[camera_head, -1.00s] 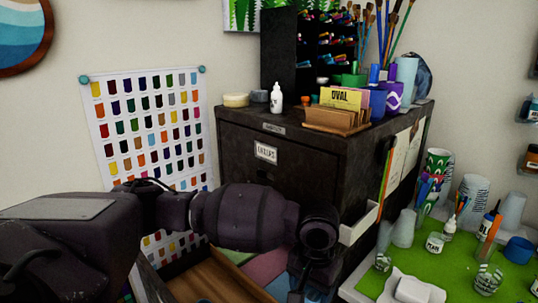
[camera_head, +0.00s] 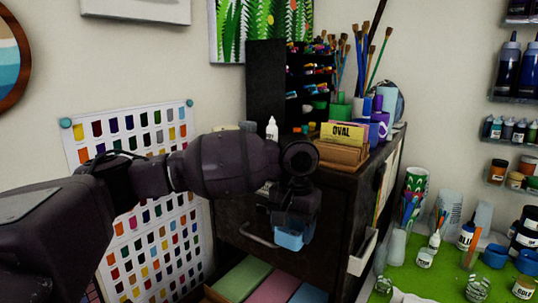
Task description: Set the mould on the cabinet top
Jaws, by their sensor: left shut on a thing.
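My left gripper (camera_head: 291,221) is shut on a light blue mould (camera_head: 292,238), which hangs below the fingers. Both are in front of the dark cabinet (camera_head: 338,208), below the level of its top. The gripper and wrist hide part of the cabinet front and the front edge of its top. The mould's far side and its inside are hidden. My right gripper is not in view.
On the cabinet top are a white bottle (camera_head: 271,130), a wooden card holder with an OVAL card (camera_head: 342,133), a dark marker rack (camera_head: 265,85) and brushes. An open drawer with coloured sheets (camera_head: 243,279) lies below. A green-topped table (camera_head: 408,262) with cups and bottles stands right.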

